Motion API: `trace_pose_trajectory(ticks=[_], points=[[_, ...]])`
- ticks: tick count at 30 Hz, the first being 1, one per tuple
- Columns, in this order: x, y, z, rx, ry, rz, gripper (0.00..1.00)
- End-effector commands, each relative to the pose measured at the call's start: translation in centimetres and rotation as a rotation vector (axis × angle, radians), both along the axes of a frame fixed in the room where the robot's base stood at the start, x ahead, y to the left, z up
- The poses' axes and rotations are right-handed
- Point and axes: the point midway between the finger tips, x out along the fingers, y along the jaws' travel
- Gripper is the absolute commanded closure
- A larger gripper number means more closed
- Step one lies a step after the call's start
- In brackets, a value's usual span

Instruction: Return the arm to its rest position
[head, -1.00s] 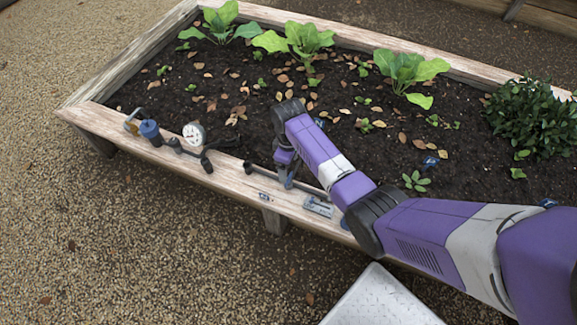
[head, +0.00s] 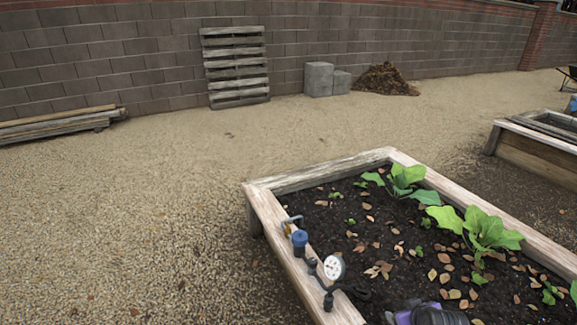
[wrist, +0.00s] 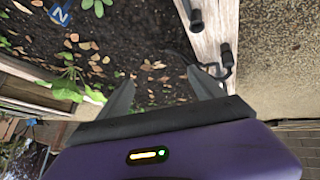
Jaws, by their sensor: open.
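My gripper (wrist: 160,76) is open in the wrist view. Its two fingers are spread apart with nothing held between them. Dark soil and fallen leaves show beyond the fingertips, with the bed's wooden rim (wrist: 212,45) close by on the right. In the head view only a purple and black part of my arm (head: 428,314) shows at the bottom edge, over the soil. The fingers are out of that view.
The raised bed (head: 272,216) bears a pressure gauge (head: 334,267) with black fittings and a blue-capped part (head: 300,238) on its rim. Leafy plants (head: 478,230) grow in it. Open gravel lies left. A pallet (head: 236,65) leans on the far wall.

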Motion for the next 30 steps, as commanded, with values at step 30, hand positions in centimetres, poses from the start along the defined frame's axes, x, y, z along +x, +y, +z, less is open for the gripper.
trace_pose_trajectory(ticks=[30], points=[[-30.1, 13.9, 22.1, 0.216, -0.856, -0.111, 0.24]])
